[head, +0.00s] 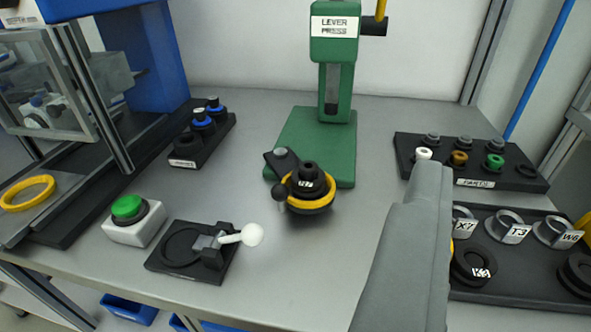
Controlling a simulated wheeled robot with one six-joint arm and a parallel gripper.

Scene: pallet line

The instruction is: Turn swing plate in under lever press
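The green lever press (335,30) stands at the back middle on its green base (310,135). The black swing plate (275,160) is pivoted at the base's front left corner and sticks out in front of the base, not under the press column. A yellow ring (328,200) and a black stepped part with a white label (308,180) sit on it. A black ball knob (280,192) is at its front left. My grey gripper (430,175) is at the right, apart from the plate. Its fingers cannot be made out separately.
A black clamp fixture with a white ball handle (252,235) and a green button box (135,222) are at front left. Parts racks (470,170) stand at right, partly behind my gripper. Bare table (310,260) lies in front of the plate.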

